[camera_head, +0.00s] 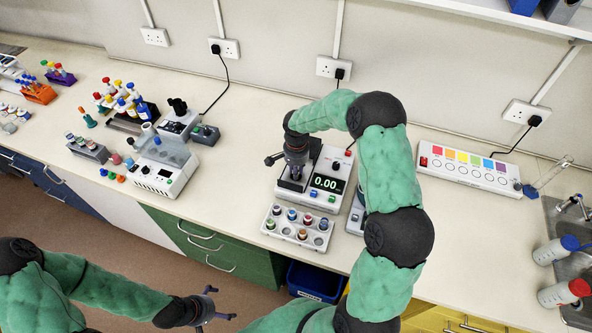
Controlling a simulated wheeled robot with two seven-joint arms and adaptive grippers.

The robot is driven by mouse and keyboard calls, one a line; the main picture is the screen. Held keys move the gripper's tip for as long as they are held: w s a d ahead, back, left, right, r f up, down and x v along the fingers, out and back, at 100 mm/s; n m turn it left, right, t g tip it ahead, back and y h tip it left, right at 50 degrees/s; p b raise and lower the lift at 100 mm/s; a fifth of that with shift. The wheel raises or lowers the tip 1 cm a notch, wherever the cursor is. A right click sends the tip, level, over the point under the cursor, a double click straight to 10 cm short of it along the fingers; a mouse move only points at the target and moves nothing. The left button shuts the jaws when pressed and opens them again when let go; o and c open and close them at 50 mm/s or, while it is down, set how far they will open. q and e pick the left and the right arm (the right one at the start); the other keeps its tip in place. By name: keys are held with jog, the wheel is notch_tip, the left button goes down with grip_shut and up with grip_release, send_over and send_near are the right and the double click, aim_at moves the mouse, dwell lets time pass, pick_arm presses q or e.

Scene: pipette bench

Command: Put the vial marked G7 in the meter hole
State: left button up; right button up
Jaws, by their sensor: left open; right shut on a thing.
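The meter (327,199) is a white box with a dark display reading 0.00. My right gripper (294,173) points down over the left part of the meter, where the hole seems to be. It is shut on a vial, which the fingers hide almost wholly; I cannot read its mark or tell how deep it sits. A pale vial rack (294,243) stands in front of the meter with several vials with coloured caps. Their marks are too small to read. My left gripper (232,304) is open and empty, low in front of the bench's green drawers.
A white device with coloured squares (465,170) stands at the right, near bottles (555,250) by the sink. Left are a white instrument (158,178), tube racks and a pipette stand (128,121). Bare bench lies between the left instrument and the meter.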

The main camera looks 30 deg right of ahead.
jog(key=shift+f+b, duration=0.35)
jog(key=shift+b, duration=0.1)
jog(key=shift+s+a+f, duration=0.1)
jog(key=shift+s+f, duration=0.1)
jog(key=shift+f, duration=0.05)
jog(key=o, duration=0.9)
jog(key=shift+f, duration=0.1)
jog(key=shift+o, duration=0.2)
jog(key=shift+s+a+f, duration=0.1)
jog(key=shift+s+f, duration=0.05)
jog(key=shift+r, duration=0.25)
notch_tip(320, 180, up, 13)
jog(key=p, duration=0.1)
jog(key=shift+w+d+r, duration=0.15)
jog(key=shift+w+d, duration=0.05)
jog(key=shift+w, duration=0.1)
